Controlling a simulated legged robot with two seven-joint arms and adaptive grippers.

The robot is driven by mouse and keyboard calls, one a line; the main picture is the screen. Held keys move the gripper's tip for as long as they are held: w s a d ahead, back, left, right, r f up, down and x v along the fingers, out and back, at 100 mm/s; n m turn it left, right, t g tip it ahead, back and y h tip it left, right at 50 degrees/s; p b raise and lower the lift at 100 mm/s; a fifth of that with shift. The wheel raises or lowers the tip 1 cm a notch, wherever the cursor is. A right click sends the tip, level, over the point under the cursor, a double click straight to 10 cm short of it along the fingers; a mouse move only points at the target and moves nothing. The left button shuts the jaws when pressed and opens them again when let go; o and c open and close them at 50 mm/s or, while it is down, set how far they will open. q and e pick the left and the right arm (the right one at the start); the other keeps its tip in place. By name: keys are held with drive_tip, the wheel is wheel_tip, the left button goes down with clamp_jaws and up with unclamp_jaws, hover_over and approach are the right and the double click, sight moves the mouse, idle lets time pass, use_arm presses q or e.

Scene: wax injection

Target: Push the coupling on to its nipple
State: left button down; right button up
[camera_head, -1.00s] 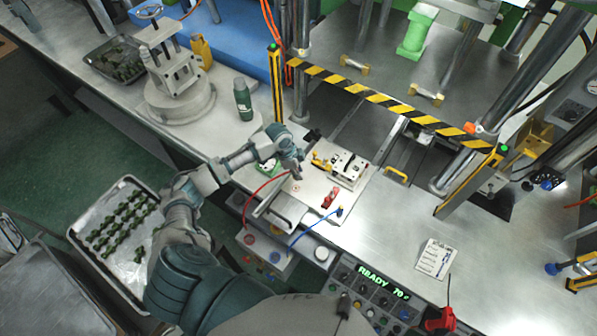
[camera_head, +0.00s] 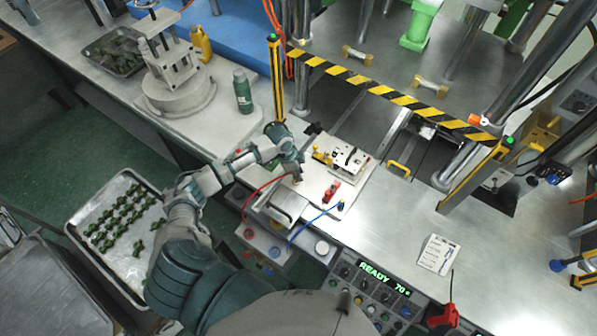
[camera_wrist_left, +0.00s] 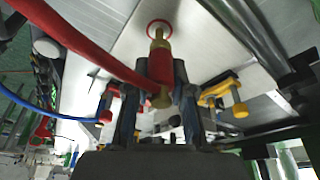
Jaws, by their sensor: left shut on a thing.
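My left gripper (camera_head: 297,178) is over the near left part of the pale plate (camera_head: 313,193). In the left wrist view its two fingers (camera_wrist_left: 160,70) are shut on the red coupling (camera_wrist_left: 161,63), one on each side. The coupling has brass-coloured ends, and the red hose (camera_wrist_left: 85,48) runs off it to the upper left. The coupling's far end lines up with a red ring (camera_wrist_left: 149,24) on the plate, where the nipple seems to be. I cannot tell whether coupling and nipple touch. The right gripper is not in view.
A clamped metal block (camera_head: 349,159) stands on the plate, with a red clamp handle (camera_head: 331,191) beside it. A blue hose (camera_head: 313,225) ends at the plate's near right. A striped yellow-black bar (camera_head: 390,95) crosses behind. The bench at right is mostly clear.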

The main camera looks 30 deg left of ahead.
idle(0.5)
use_arm(q)
drive_tip(key=shift+d+p, duration=0.1)
drive_tip(key=shift+p, duration=0.35)
idle(0.4)
drive_tip(key=shift+p, duration=0.35)
idle(0.5)
drive_tip(key=shift+p, duration=0.35)
drive_tip(key=shift+f+b, duration=0.7)
drive_tip(key=shift+f, duration=0.75)
idle(0.3)
